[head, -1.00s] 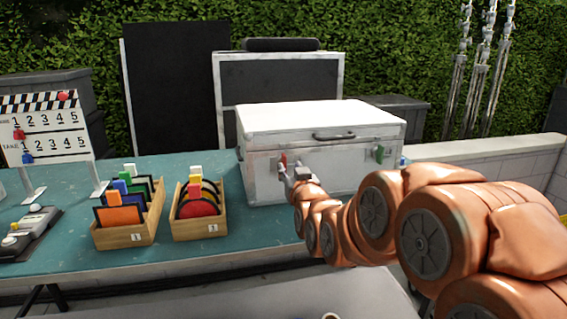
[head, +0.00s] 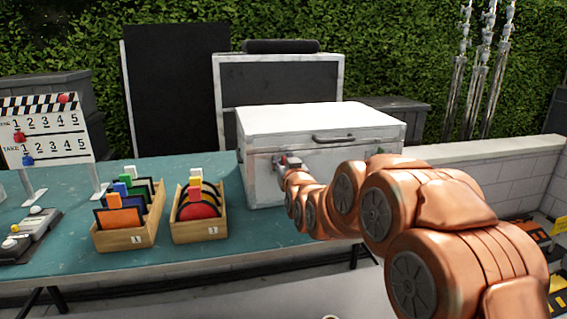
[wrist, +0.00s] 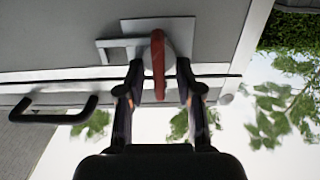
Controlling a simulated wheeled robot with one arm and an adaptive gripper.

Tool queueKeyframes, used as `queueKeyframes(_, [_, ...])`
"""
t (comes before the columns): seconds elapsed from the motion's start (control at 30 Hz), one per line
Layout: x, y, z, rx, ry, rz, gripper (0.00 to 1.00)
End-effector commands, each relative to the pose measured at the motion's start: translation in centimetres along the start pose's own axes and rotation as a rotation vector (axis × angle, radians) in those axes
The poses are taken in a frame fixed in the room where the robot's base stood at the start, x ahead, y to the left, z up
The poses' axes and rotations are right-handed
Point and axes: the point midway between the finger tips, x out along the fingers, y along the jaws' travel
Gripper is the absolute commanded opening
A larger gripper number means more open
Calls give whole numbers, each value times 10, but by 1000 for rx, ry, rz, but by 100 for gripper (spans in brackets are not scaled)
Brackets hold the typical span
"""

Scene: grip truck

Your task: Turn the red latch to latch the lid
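The white case (head: 262,180) stands on the table with its lid (head: 310,117) down. The red latch (wrist: 158,60) is on the case front. In the wrist view, which shows the case upside down, its handle runs up and down the picture, across the seam between lid and body. My gripper (wrist: 158,82) is open, with one finger on each side of the latch handle and small gaps visible. In the head view my gripper (head: 286,163) is at the left of the case front and mostly hides the latch. I cannot tell if a finger touches the handle.
A grey lid handle (head: 334,139) sits right of my gripper. Wooden trays of coloured cards (head: 199,230) (head: 124,239) stand left of the case on the teal table (head: 245,235). A clapperboard (head: 45,132) stands at far left. A low white wall (head: 490,180) is at right.

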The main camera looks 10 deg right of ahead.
Motion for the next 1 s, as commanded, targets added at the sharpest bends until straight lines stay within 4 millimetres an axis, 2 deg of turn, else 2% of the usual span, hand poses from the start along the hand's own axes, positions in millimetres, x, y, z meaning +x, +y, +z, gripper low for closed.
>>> queueKeyframes(0.07, [0, 0, 0, 0, 0, 0, 35])
queueKeyframes(0.4, [0, 0, 0, 0, -1, 0, 0])
queueKeyframes(0.77, [0, -2, 0, -4, -1, -1, 0])
queueKeyframes(1.0, [0, -2, 2, -66, -1, -1, 0])
